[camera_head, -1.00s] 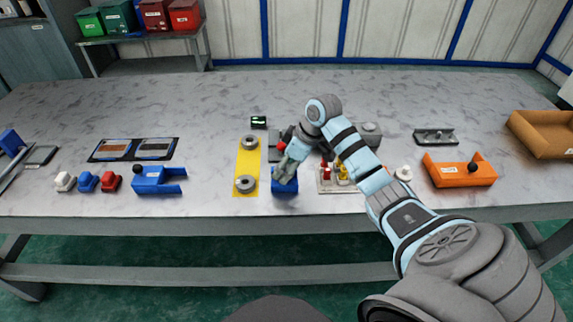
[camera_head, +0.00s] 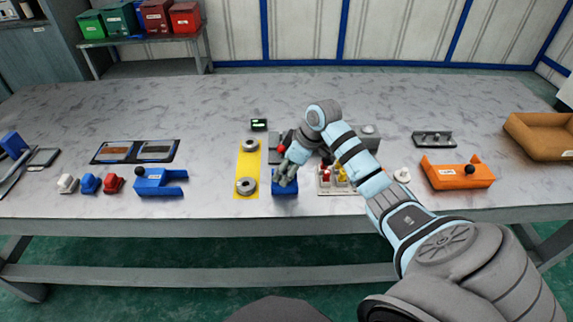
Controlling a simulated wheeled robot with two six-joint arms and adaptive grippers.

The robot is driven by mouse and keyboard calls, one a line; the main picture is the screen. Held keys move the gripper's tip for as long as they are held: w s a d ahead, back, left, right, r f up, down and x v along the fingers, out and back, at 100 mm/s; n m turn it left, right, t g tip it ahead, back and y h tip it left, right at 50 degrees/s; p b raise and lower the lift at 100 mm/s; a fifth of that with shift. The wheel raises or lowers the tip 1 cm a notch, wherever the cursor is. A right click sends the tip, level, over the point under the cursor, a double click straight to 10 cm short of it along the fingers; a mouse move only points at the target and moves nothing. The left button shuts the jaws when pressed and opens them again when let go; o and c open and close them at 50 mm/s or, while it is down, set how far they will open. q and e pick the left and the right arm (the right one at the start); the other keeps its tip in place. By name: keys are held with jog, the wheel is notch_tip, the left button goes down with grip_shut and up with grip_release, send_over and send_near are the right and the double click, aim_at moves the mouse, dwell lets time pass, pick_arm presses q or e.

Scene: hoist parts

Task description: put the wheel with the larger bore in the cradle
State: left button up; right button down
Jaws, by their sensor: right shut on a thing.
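Two grey wheels lie on a yellow mat (camera_head: 250,166): a far wheel (camera_head: 251,145) and a near wheel (camera_head: 246,186). At this size I cannot tell which bore is larger. My right gripper (camera_head: 285,180) points down just right of the near wheel, over a blue block (camera_head: 287,188). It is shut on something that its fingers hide. A blue U-shaped holder (camera_head: 161,181) stands left of the mat, and an orange one (camera_head: 456,175) stands to the right. I cannot tell which is the cradle; no wheel shows in either. My left gripper is not in view.
A red ball (camera_head: 281,147) shows beside my right gripper. A small display (camera_head: 259,124) is behind the mat. A board with red and yellow parts (camera_head: 326,182) is partly behind my arm. A brown tray (camera_head: 543,137) is far right. The table's back left is clear.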

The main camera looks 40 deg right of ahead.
jog(key=shift+s+a+f, duration=0.1)
jog(key=shift+s+f, duration=0.25)
jog(key=shift+f, duration=0.25)
jog(key=c, duration=1)
grip_release()
jog(key=shift+a, duration=0.1)
jog(key=shift+o, duration=1.3)
jog(key=shift+w+f, duration=0.1)
jog(key=shift+w, duration=0.05)
jog(key=shift+w+d, duration=0.2)
jog(key=shift+d, duration=0.1)
notch_tip(320, 180, up, 7)
jog(key=p, duration=0.8)
jog(key=shift+r, duration=0.2)
